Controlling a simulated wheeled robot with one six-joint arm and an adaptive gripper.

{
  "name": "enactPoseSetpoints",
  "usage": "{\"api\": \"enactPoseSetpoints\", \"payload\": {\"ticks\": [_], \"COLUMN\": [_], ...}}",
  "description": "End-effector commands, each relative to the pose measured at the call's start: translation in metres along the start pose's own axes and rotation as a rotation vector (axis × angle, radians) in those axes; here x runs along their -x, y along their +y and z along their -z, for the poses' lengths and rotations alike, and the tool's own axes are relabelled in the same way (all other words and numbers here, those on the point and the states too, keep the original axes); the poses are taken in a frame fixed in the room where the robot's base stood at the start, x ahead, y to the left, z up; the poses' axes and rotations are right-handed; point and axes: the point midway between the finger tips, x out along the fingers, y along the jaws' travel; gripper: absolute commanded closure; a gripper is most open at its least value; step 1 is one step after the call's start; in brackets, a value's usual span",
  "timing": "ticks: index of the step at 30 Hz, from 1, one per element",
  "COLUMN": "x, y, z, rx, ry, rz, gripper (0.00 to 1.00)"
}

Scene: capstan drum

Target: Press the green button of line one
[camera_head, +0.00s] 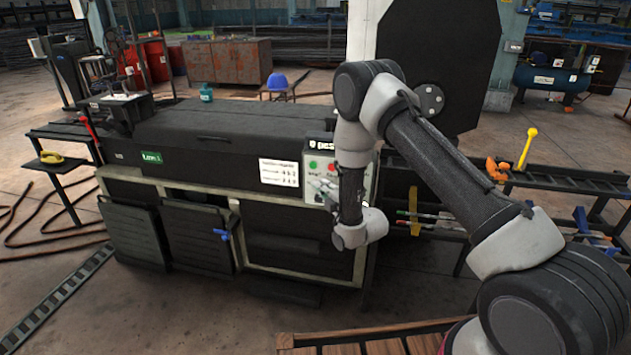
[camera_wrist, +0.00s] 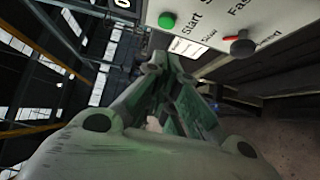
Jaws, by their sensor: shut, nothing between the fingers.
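A light control panel sits on the front of the dark machine with the green "Line 1" label (camera_head: 151,157). Its round green button (camera_head: 312,164) shows left of a red one (camera_head: 331,166), partly beside my arm. In the wrist view the green button (camera_wrist: 167,20), marked "Start", is at the top, on the panel (camera_wrist: 205,12). My gripper (camera_wrist: 166,62) is shut and empty, its fingertips just below the button in that picture. I cannot tell the gap to the panel; no contact shows. In the head view my wrist hides part of the panel.
A dark knob with a red mark (camera_wrist: 240,46) sits right of the button on the panel. A white sign (camera_head: 279,172) is left of the panel. A yellow-handled lever (camera_head: 527,148) and a rail stand to the right. Wooden slats (camera_head: 375,340) lie in front.

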Motion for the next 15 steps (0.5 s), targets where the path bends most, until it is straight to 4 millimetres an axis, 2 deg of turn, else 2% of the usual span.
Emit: {"api": "enactPoseSetpoints", "payload": {"ticks": [3,6,15], "x": [0.015,0.022,0.025], "y": [-0.001,0.0,0.0], "z": [0.0,0.0,0.0], "rx": [0.0,0.0,0.0], "ry": [0.0,0.001,0.0], "rz": [0.002,0.0,0.0], "gripper": [1.0,1.0,1.0]}}
